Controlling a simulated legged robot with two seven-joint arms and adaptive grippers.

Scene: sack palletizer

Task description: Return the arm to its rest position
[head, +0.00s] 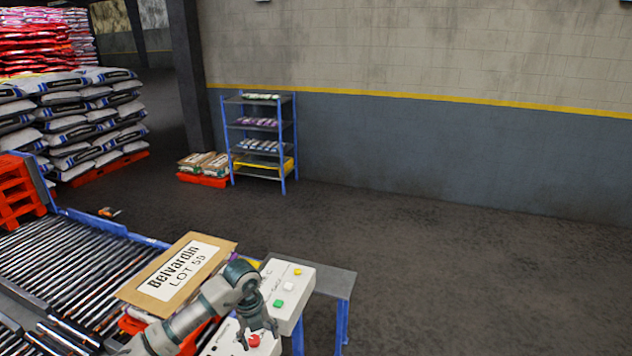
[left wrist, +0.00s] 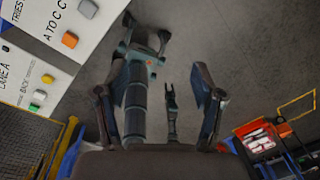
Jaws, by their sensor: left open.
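My left arm comes in from the bottom of the head view. Its gripper (head: 258,335) points down in front of the button boxes, close to a red button (head: 253,341); whether it touches anything cannot be told. In the left wrist view the two fingers of this gripper (left wrist: 160,98) stand wide apart with nothing held between them. Behind them are dark floor and links that look like parts of my own body. My right gripper cannot be made out.
A control box (head: 302,292) with coloured buttons stands beside a brown Belvardin sack (head: 213,265). A roller conveyor (head: 70,262) lies left. A blue shelf rack (head: 290,150) stands by the wall, and stacked sacks (head: 70,125) stand at the far left. The right floor is clear.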

